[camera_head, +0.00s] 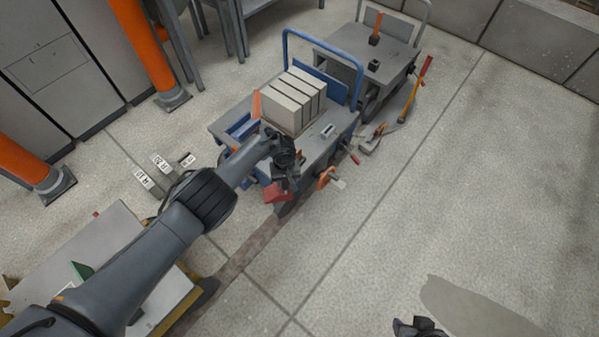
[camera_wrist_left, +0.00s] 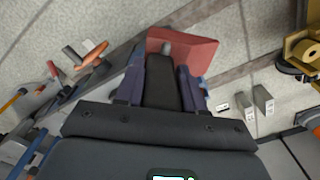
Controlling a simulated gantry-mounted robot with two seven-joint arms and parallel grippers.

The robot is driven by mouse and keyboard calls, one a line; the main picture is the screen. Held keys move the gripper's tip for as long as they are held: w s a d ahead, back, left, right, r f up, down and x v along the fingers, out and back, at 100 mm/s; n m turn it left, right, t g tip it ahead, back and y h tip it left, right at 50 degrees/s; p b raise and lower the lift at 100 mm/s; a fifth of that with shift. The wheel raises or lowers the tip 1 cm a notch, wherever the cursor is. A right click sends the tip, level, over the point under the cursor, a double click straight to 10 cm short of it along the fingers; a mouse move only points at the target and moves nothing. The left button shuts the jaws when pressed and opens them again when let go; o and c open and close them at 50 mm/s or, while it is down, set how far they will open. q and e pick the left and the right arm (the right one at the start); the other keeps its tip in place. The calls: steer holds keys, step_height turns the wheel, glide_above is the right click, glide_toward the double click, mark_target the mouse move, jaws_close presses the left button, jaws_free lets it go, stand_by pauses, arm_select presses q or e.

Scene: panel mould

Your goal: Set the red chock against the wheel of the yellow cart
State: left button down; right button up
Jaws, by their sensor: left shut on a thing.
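My left gripper (camera_head: 284,178) is shut on the red chock (camera_head: 276,193) and holds it beside the front end of the blue cart (camera_head: 318,155). In the left wrist view the red chock (camera_wrist_left: 190,47) shows just beyond the fingers (camera_wrist_left: 168,78). The yellow cart (camera_head: 188,306) is at the lower left, with a pale top and yellow edges, partly behind my left arm. A dark wheel (camera_head: 208,286) shows at its right corner, apart from the chock. Part of my right gripper (camera_head: 417,326) shows at the bottom edge; its jaws are unclear.
Pale blocks (camera_head: 292,101) lie on the blue cart, which has an orange-handled part (camera_head: 328,179) at its side. A grey cart (camera_head: 375,65) and a tool with a red and yellow handle (camera_head: 416,88) are behind. Orange posts (camera_head: 140,40) stand at left. The right floor is clear.

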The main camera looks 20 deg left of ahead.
mark_target(268, 197)
arm_select(q)
steer(key=s+a+f, duration=0.1)
steer(key=a+f, duration=0.1)
steer(key=f, duration=0.1)
steer(key=s+a+f+n+b, duration=0.1)
steer(key=s+f, duration=0.1)
steer(key=f, duration=0.2)
steer(key=s+a+f+n+b, duration=0.1)
steer(key=a+f, duration=0.1)
steer(key=f, duration=0.1)
steer(key=shift+s+a+f, duration=0.25)
steer(key=shift+a+f, duration=0.05)
steer(key=shift+a, duration=0.05)
steer(key=s+a+f+n+b, duration=0.25)
steer(key=s+a+f, duration=0.45)
steer(key=s+f, duration=0.4)
steer(key=s+a+f+n+b, duration=0.2)
steer(key=s+a+f+b, duration=0.3)
steer(key=s+f, duration=0.55)
step_height(268, 197, down, 9)
steer(key=s+a+b, duration=0.1)
steer(key=b, duration=0.7)
steer(key=shift+r, duration=0.2)
steer(key=shift+f+b, duration=0.5)
steer(key=shift+f, duration=0.1)
steer(key=c, duration=0.6)
jaws_free()
steer(key=shift+a, duration=0.1)
